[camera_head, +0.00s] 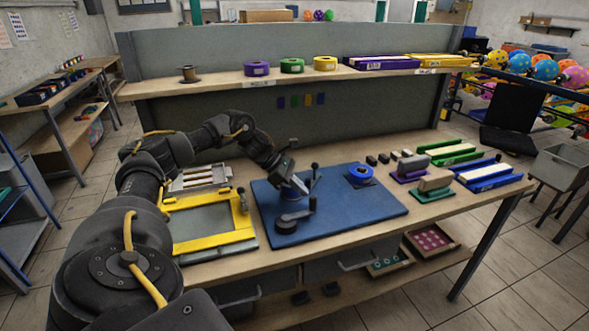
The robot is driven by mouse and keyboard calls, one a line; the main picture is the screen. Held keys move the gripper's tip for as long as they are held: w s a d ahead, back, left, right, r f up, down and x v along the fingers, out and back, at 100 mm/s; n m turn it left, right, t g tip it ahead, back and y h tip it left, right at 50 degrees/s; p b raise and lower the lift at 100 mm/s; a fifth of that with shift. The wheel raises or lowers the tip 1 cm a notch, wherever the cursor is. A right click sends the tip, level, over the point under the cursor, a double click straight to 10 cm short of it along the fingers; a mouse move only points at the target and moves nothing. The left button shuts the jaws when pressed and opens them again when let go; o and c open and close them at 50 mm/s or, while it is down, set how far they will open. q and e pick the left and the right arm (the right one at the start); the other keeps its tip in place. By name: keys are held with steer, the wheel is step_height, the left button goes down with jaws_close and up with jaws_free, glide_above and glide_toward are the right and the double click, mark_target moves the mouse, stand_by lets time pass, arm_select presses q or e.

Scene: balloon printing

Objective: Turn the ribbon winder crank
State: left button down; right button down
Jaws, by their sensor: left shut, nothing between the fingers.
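The ribbon winder is a blue board (345,215) on the workbench. A black crank (293,218) lies low near the board's front left, with a knob at its right end. A blue spool (361,174) sits on the board's right part. My left gripper (295,188) reaches in from the left and is shut and empty, just above and behind the crank. Whether it touches the crank I cannot tell. A dark upright piece with a round top (314,170) stands close to the gripper's right. My right gripper is not in view.
A yellow frame (210,240) lies left of the board, under my left arm. Stamps and ink pads (455,155) stand at the right. A shelf (300,75) with ribbon spools runs behind. The board's front right is clear.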

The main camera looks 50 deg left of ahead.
arm_select(q)
steer(key=a+r, duration=0.6)
steer(key=a, duration=0.1)
steer(key=shift+w+a+r+p, duration=0.1)
steer(key=shift+w+r+p, duration=0.1)
steer(key=shift+p, duration=0.1)
steer(key=shift+a+r+p, duration=0.35)
steer(key=shift+a+p, duration=0.05)
steer(key=shift+a, duration=0.2)
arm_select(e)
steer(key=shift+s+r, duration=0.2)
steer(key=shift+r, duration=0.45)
